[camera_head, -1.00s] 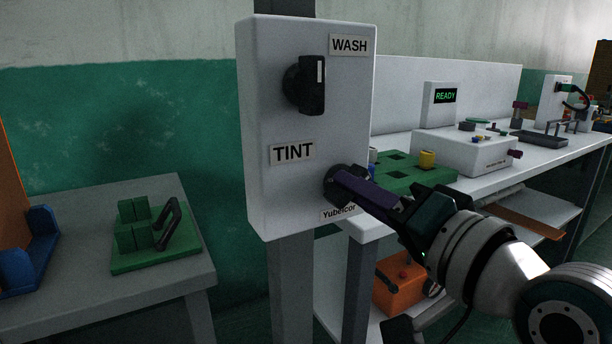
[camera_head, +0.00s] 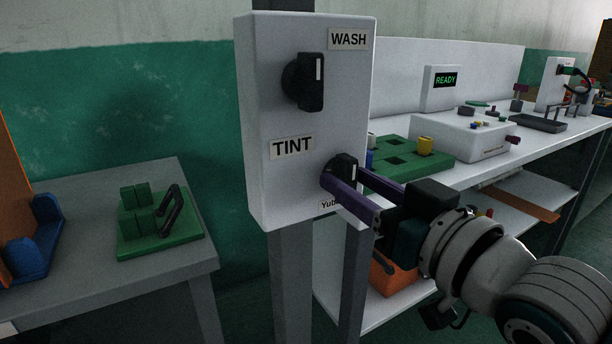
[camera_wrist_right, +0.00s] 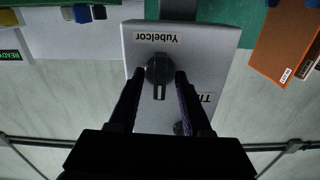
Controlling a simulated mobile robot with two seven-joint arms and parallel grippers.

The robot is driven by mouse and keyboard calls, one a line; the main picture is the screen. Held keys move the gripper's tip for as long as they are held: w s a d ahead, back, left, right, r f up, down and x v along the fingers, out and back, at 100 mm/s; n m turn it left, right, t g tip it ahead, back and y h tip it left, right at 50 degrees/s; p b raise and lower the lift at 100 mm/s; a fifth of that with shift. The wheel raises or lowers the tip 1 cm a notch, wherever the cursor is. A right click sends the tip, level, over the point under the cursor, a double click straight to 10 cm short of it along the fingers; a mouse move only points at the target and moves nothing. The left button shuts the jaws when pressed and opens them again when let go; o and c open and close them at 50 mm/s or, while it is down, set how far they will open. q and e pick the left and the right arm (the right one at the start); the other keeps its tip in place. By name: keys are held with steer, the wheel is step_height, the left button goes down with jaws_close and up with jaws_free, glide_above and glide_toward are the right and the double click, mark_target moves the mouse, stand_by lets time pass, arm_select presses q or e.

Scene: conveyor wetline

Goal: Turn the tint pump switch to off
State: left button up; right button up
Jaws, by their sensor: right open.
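The tint switch (camera_head: 344,168) is a black knob with a raised handle, below the TINT label (camera_head: 292,147) on the white switch box (camera_head: 270,190). Its handle looks upright, with a white mark showing. In the right wrist view the knob (camera_wrist_right: 160,71) appears upside down between my fingers. My right gripper (camera_head: 345,179) is open, with one purple finger on each side of the knob. I cannot tell whether the fingers touch it. The wash switch (camera_head: 305,82) sits above, its handle upright with a white mark. My left gripper is not in view.
A white bench (camera_head: 470,166) behind holds a green block tray (camera_head: 440,162) and a white unit reading READY (camera_head: 444,80). At left, a grey table (camera_head: 70,205) carries a green fixture (camera_head: 160,235) and a blue holder (camera_head: 38,245). Space before the box's left side is clear.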

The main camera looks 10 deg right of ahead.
steer(key=shift+s, duration=0.1)
steer(key=shift+s+d+r+p, duration=0.15)
steer(key=shift+s+p, duration=0.1)
steer(key=shift+p, duration=0.15)
steer(key=p+v, duration=0.2)
steer(key=v, duration=0.2)
steer(key=shift+s+d+p, duration=0.1)
steer(key=shift+s+p, duration=0.2)
steer(key=shift+p, duration=0.1)
steer(key=shift+v, duration=0.85)
